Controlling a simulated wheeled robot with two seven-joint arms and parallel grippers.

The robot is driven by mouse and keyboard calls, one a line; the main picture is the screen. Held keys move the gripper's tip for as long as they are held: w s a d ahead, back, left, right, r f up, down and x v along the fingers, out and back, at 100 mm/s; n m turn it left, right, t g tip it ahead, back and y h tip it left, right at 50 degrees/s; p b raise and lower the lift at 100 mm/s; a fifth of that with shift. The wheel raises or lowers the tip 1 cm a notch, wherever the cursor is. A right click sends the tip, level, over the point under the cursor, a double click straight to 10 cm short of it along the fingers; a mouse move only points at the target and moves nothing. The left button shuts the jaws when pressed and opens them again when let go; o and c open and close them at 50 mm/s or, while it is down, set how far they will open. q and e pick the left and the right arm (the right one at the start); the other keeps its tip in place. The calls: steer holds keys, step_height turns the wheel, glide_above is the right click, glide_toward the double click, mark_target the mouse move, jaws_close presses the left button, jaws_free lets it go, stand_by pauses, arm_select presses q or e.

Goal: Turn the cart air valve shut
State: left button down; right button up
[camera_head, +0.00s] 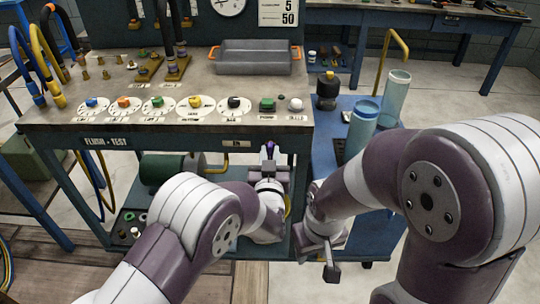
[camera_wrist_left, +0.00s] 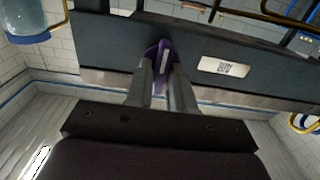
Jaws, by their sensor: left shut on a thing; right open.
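A small purple valve handle (camera_head: 270,148) shows at the front edge of the cart (camera_head: 160,118), below its worktop, right of the middle. My left gripper (camera_head: 269,158) reaches up to it from below. In the left wrist view, the handle (camera_wrist_left: 163,52) has a pale stripe and stands between the two fingers of the left gripper (camera_wrist_left: 162,72), which is shut on it. The fingers hide part of the handle, and the valve body is not clear. My right gripper (camera_head: 326,262) is open and empty, low beside the cart's right side.
Coloured knobs on white dials (camera_head: 158,107) line the front of the worktop, with a grey tray (camera_head: 256,58) behind. A blue side cart (camera_head: 325,140) with clear cylinders (camera_head: 396,92) stands at the right. A green tank (camera_head: 165,168) sits under the worktop.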

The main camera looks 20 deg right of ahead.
arm_select(q)
steer(key=shift+f, duration=0.1)
steer(key=n+b, duration=0.1)
steer(key=n, duration=0.1)
steer(key=n+b, duration=0.2)
steer(key=shift+a+f+n, duration=0.15)
steer(key=shift+f+n, duration=0.05)
steer(key=shift+n, duration=0.2)
steer(key=shift+w+a+f+n+b, duration=0.1)
steer(key=shift+n+b, duration=3.2)
steer(key=shift+a+f+n+b, duration=0.1)
steer(key=shift+n+b, duration=3.2)
steer(key=shift+r, duration=0.1)
steer(key=c, duration=1.1)
jaws_free()
steer(key=shift+c, duration=0.2)
